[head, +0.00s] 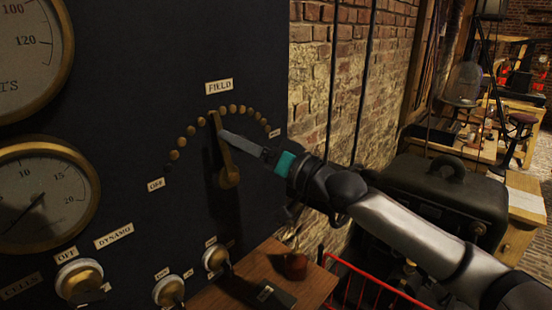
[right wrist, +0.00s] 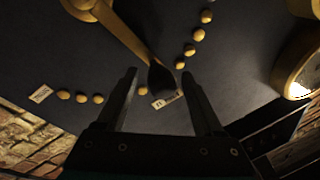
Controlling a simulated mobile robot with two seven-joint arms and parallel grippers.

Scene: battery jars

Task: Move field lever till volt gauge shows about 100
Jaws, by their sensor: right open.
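The field lever (head: 227,158) is a brass arm on a black panel. It points up and slightly left from its pivot, near the top of an arc of brass studs under the FIELD label (head: 219,86). My right gripper (head: 222,134) is at the lever's upper end. In the right wrist view the lever's dark handle (right wrist: 160,76) lies between the open fingertips (right wrist: 163,88), with gaps visible beside it. A large gauge (head: 62,60) marked 100 and 120 is cut off at upper left; its needle is out of view. My left gripper is not in view.
A smaller gauge (head: 92,190) marked 10, 15 and 20 sits below, its needle pointing lower left. Several knobs, including one under the OFF label (head: 78,278), line the panel's bottom. A wooden shelf (head: 240,289) and a red rail (head: 365,277) stand below right.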

